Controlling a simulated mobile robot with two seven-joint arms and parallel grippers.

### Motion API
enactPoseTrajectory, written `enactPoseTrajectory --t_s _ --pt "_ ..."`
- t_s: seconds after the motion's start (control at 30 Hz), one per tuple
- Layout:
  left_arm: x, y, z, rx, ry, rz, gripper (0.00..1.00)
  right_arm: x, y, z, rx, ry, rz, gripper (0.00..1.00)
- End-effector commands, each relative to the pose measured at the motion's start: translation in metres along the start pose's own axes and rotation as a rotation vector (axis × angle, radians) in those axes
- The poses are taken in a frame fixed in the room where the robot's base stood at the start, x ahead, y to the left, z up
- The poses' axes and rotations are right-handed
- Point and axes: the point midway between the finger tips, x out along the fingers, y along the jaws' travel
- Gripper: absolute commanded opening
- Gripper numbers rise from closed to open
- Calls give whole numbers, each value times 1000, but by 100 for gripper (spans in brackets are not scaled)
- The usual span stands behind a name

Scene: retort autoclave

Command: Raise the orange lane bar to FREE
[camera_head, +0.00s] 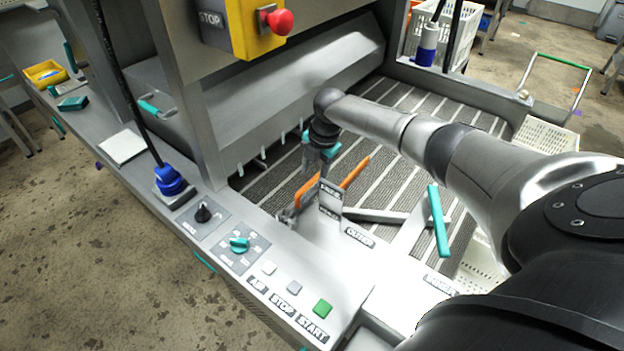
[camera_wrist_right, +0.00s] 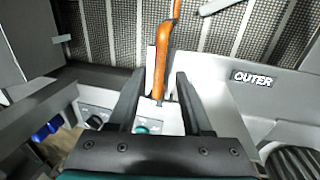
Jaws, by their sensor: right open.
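The orange lane bar (camera_head: 355,172) is beside the OUTER label, over the dark striped floor of the lane. An orange length (camera_head: 306,190) also shows left of a small upright label plate (camera_head: 330,196); the plate and gripper hide how they join. The plate's words are too small to read surely. My right gripper (camera_head: 323,170) is above the bar, pointing down. In the right wrist view, its open fingers (camera_wrist_right: 158,92) are on either side of the orange bar (camera_wrist_right: 160,65), with gaps visible. My left gripper is not in view.
The OUTER label (camera_head: 360,237) is on the metal ledge. A teal-handled bar (camera_head: 438,220) stands to the right. A control panel with a teal knob (camera_head: 239,244) and green START button (camera_head: 322,307) is in front. A yellow STOP box (camera_head: 240,30) hangs at upper left.

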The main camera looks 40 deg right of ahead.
Motion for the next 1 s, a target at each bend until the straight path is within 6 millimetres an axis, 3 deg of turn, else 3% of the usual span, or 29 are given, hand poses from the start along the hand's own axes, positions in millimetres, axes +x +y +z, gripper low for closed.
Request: enactPoseTrajectory --t_s 0.2,0.57,1.0 --pt "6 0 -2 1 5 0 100 19 1 0 1 0 1 50" --pt "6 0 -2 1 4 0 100 22 1 0 -1 0 1 50" --pt "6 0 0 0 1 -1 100 22 0 0 0 0 1 2"
